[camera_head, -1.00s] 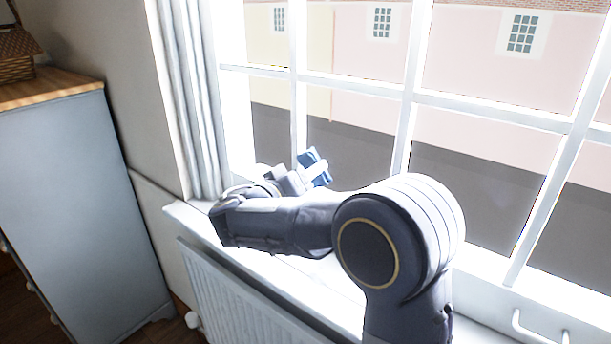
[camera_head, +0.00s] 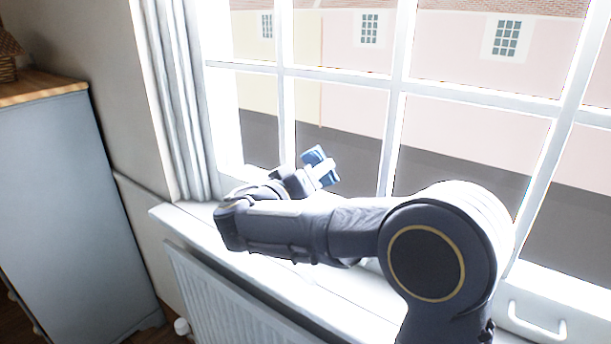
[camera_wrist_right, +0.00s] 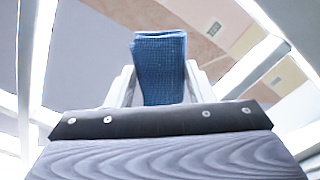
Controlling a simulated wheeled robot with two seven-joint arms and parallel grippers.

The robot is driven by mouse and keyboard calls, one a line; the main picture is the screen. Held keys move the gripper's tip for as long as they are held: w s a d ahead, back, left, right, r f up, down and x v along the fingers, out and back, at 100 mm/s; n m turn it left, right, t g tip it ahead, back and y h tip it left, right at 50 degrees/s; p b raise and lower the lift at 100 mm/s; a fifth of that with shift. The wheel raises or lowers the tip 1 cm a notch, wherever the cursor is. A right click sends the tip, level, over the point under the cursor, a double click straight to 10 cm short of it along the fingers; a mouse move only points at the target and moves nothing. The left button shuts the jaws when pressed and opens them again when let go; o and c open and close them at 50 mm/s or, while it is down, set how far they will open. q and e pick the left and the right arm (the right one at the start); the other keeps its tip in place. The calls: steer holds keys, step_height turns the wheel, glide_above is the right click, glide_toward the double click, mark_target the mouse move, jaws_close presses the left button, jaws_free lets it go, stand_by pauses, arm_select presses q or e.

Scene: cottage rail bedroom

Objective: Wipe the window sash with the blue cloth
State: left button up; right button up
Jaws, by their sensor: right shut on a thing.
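The blue cloth (camera_head: 318,162) is a folded piece held at the tip of my right gripper (camera_head: 322,172), which is shut on it. In the right wrist view the cloth (camera_wrist_right: 160,66) stands up between the two pale fingers of the gripper (camera_wrist_right: 160,90). The window sash (camera_head: 393,125) has white bars and fills the middle and right of the head view. The cloth shows in front of the lower left panes, near a vertical bar. I cannot tell whether it touches the sash. My left gripper is not in view.
A white sill (camera_head: 330,285) runs below the window, above a radiator (camera_head: 225,305). A curtain (camera_head: 175,110) hangs at the window's left side. A grey-blue cabinet (camera_head: 65,190) with a wooden top stands at the left. A white handle (camera_head: 537,322) is at lower right.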

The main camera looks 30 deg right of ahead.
steer(key=shift+w+a+b, duration=0.25)
steer(key=shift+w+b, duration=0.1)
steer(key=shift+w, duration=0.6)
steer(key=shift+w+a+b, duration=0.25)
steer(key=shift+w+b, duration=0.1)
steer(key=shift+w, duration=0.6)
steer(key=shift+r, duration=0.1)
steer(key=shift+b+v, duration=0.8)
steer(key=shift+v, duration=2.15)
